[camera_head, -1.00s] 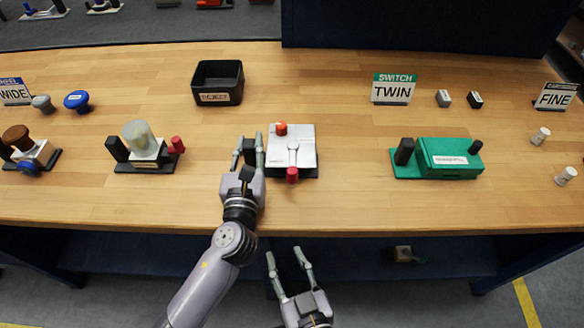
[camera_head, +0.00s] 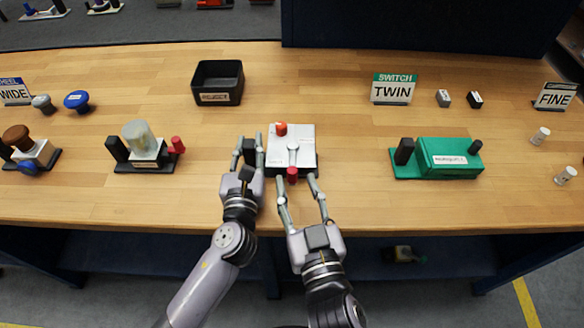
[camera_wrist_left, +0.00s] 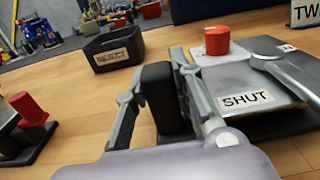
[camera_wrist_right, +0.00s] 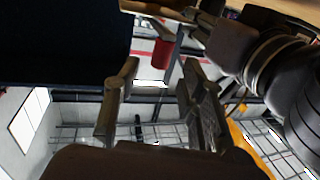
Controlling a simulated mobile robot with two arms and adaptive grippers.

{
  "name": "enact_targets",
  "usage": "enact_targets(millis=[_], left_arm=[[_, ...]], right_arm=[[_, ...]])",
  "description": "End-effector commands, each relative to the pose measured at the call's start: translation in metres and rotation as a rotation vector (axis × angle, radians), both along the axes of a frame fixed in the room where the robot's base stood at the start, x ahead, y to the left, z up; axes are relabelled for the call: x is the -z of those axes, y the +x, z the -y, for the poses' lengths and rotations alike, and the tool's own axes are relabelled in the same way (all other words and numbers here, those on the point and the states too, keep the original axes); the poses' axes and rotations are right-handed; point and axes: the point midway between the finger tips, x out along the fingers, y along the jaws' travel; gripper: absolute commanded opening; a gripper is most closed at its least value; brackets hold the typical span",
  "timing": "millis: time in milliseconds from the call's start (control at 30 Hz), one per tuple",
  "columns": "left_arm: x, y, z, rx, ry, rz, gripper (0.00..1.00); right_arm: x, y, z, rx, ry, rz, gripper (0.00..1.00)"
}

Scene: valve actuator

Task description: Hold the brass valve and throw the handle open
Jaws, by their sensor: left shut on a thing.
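The valve unit (camera_head: 305,133) looks silver-grey rather than brass, on a black base, with a round red knob (camera_head: 281,128). Its grey lever (camera_head: 293,156) ends in a red grip (camera_head: 292,173) toward the front edge. A "SHUT" label (camera_wrist_left: 247,99) shows in the left wrist view. My left gripper (camera_head: 247,146) is shut on the black block (camera_wrist_left: 163,97) at the unit's left side. My right gripper (camera_head: 297,182) is open, its fingertips to either side of the red grip and slightly in front. The right wrist view shows the red grip (camera_wrist_right: 162,52) between the spread fingers.
A black bin (camera_head: 218,83) stands behind to the left. A clear-domed device (camera_head: 141,142) is to the left and a green unit (camera_head: 449,158) to the right. Signs and small knobs stand farther out. Bare wood lies between the units.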

Motion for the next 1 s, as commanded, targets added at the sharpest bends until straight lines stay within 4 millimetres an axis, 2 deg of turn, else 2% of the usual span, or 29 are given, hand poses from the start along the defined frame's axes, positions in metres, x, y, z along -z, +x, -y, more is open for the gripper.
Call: enact_targets(millis=[33, 300, 700, 1000], left_arm=[[0.006, -0.001, 0.001, 0.001, 0.0, -0.012, 0.0], [0.006, -0.001, 0.001, 0.001, 0.0, -0.013, 0.0], [0.007, -0.001, 0.001, 0.001, 0.0, -0.013, 0.0], [0.007, -0.001, 0.001, 0.001, 0.0, -0.014, 0.0]], right_arm=[[-0.001, 0.009, -0.002, -0.002, -0.001, 0.007, 0.38], [0.0, 0.038, -0.01, -0.002, 0.0, 0.002, 0.38], [0.001, 0.045, -0.012, -0.001, 0.0, -0.001, 0.38], [0.001, 0.045, -0.012, -0.001, 0.0, -0.001, 0.19]])
